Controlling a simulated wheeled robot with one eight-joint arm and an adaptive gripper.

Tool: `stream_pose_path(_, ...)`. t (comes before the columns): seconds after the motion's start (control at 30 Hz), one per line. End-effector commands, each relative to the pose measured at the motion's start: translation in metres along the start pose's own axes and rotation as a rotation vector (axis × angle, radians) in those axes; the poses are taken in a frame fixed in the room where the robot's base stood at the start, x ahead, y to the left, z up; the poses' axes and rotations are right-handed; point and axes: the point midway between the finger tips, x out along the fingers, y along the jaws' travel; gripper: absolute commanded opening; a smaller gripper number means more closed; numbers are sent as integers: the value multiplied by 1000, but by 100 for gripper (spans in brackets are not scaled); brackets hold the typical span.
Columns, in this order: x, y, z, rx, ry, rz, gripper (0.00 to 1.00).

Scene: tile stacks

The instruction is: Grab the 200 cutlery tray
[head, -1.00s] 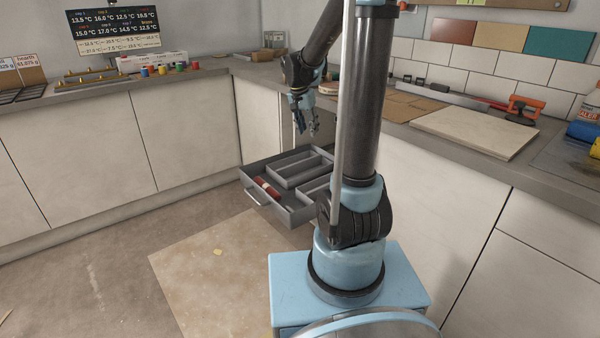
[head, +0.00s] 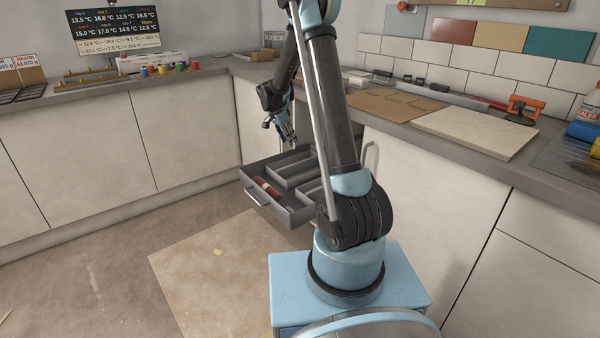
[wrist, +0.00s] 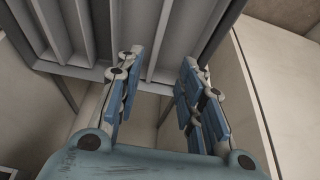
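The grey cutlery tray (head: 290,168) with long compartments lies in the pulled-out grey drawer (head: 284,216). In the wrist view, grey long dividers of the tray (wrist: 170,42) fill the top of the picture. My gripper (head: 289,139) is above the back part of the drawer, pointing down. In the wrist view, my gripper (wrist: 160,66) has its blue-padded fingers apart with nothing held between them. Whether the fingertips touch the tray, I cannot tell. My arm hides the tray's right part in the head view.
A red cylindrical thing (head: 267,188) lies in the front of the drawer. The drawer's handle (head: 257,197) faces the open floor. Cabinet fronts (head: 185,128) stand left of it, and the worktop (head: 360,105) lies behind my arm. Floor in front is clear.

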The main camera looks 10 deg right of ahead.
Motion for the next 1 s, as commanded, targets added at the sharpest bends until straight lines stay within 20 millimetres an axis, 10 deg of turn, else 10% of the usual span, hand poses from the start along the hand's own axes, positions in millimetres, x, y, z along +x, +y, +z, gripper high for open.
stream_pose_path(0.6,96,0,0,0,0,0,35)
stream_pose_path(1.0,123,0,0,0,0,0,35)
